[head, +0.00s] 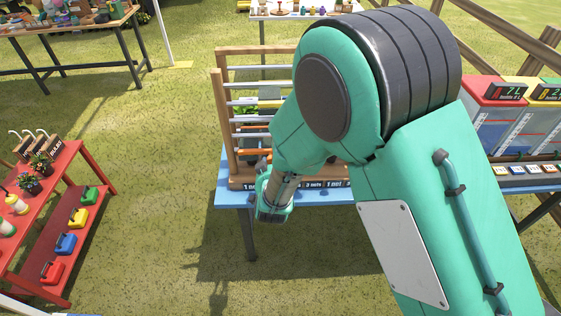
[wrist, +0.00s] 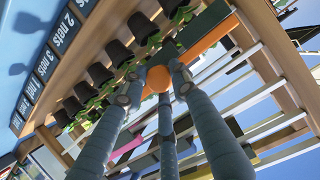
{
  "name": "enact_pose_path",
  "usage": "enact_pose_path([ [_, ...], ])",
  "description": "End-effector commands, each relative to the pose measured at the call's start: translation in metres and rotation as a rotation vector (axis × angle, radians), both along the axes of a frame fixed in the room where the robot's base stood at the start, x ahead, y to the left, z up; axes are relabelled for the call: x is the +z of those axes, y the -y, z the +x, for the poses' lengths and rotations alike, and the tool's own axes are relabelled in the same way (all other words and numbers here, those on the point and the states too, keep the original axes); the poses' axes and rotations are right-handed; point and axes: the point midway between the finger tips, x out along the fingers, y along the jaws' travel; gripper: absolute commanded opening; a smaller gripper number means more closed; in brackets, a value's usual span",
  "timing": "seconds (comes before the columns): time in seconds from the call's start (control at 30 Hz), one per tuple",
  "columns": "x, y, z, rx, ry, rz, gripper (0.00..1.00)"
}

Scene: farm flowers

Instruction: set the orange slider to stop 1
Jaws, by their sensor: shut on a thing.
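The orange slider's round knob (wrist: 158,79) sits between the three fingertips of my gripper (wrist: 155,84) in the wrist view. The fingers are shut on it. A flat orange bar (wrist: 210,38) runs beside it near the wooden post. In the head view, my gripper (head: 263,165) is at the front left of the wooden rack (head: 222,120), by its low orange parts (head: 246,156). My arm hides the rack's right part. The numbered stops cannot be made out, so I cannot tell where the slider stands.
The rack has several metal rails (head: 249,101) and stands on a blue table (head: 232,198). A red shelf (head: 75,185) stands left, with open grass between.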

Motion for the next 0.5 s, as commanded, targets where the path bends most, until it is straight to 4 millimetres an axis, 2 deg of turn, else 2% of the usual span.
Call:
enact_pose_path([
  [0.33,-0.0025,-0.0068,-0.0018,0.010,-0.005,-0.002,0.00],
  [0.37,-0.0026,-0.0069,-0.0019,0.010,-0.005,-0.002,0.32],
  [0.43,-0.0025,-0.0066,-0.0018,0.009,-0.005,-0.002,0.46],
  [0.5,-0.0022,-0.0061,-0.0015,0.008,-0.004,-0.002,0.46],
])
